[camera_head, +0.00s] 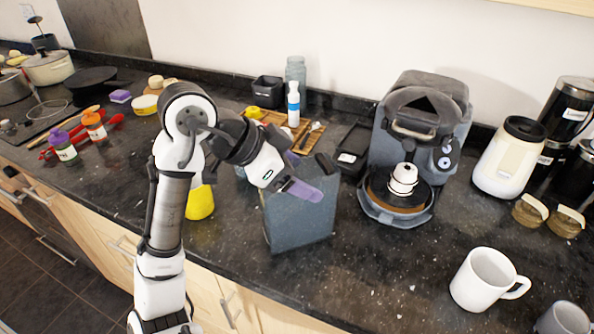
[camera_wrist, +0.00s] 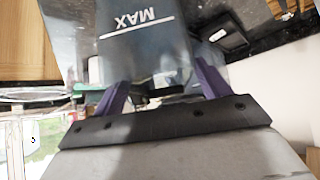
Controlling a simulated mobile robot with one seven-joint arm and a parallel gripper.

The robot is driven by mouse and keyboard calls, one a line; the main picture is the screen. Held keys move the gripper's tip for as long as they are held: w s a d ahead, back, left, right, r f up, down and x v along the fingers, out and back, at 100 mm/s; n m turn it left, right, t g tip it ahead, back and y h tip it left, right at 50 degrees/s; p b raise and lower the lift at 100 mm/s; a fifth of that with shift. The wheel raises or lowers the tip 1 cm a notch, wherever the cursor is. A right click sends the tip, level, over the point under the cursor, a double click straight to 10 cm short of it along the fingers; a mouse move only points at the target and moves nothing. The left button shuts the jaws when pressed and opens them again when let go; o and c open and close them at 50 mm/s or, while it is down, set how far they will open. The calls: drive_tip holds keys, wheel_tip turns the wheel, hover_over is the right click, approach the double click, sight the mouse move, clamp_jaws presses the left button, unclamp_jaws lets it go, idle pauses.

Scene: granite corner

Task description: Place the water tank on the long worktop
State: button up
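The water tank (camera_head: 300,222) is a blue-grey, translucent box at the middle of the head view, in front of the coffee machine and left of it. It looks upright over the long worktop (camera_head: 380,275); I cannot tell if its base touches the stone. My gripper (camera_head: 297,174) comes from the left with purple fingers at the tank's top, one on each side. In the wrist view the tank (camera_wrist: 150,62) fills the space between my fingers (camera_wrist: 162,82), its MAX mark upside down. The fingers look closed against its sides.
The coffee machine (camera_head: 432,120) stands behind right with a white stacked piece (camera_head: 403,178) on its plate. A white mug (camera_head: 484,279) is at front right. A yellow object (camera_head: 200,203) is left of the tank. Bare worktop lies between tank and mug.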

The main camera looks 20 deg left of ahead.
drive_tip(key=b+v, duration=0.2)
drive_tip(key=v, duration=1)
drive_tip(key=shift+r, duration=0.2)
